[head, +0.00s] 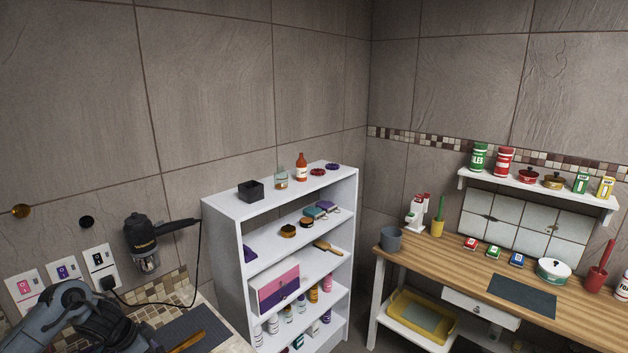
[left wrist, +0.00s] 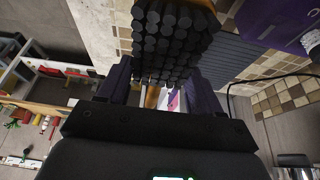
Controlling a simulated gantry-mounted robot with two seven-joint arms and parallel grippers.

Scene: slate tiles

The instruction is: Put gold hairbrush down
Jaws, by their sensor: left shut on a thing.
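My left gripper (left wrist: 160,92) is shut on the gold hairbrush, at the bottom centre of the left wrist view. The hairbrush's black bristles (left wrist: 172,42) face the camera and fill the top middle of that view. A little gold (left wrist: 151,97) shows between the fingers, and the rest of the brush is mostly hidden. In the head view my left arm comes in at the bottom left. A gold strip (head: 187,341), likely part of the hairbrush, shows over the dark grey mat (head: 205,322). I cannot tell whether it touches the mat.
The mat lies on a tiled counter (head: 158,298). A hair dryer (head: 142,238) hangs on the wall, its cord trailing near the counter. A white shelf unit (head: 226,237) holding bottles and brushes stands beside it. A wooden workbench (head: 437,250) is at the right.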

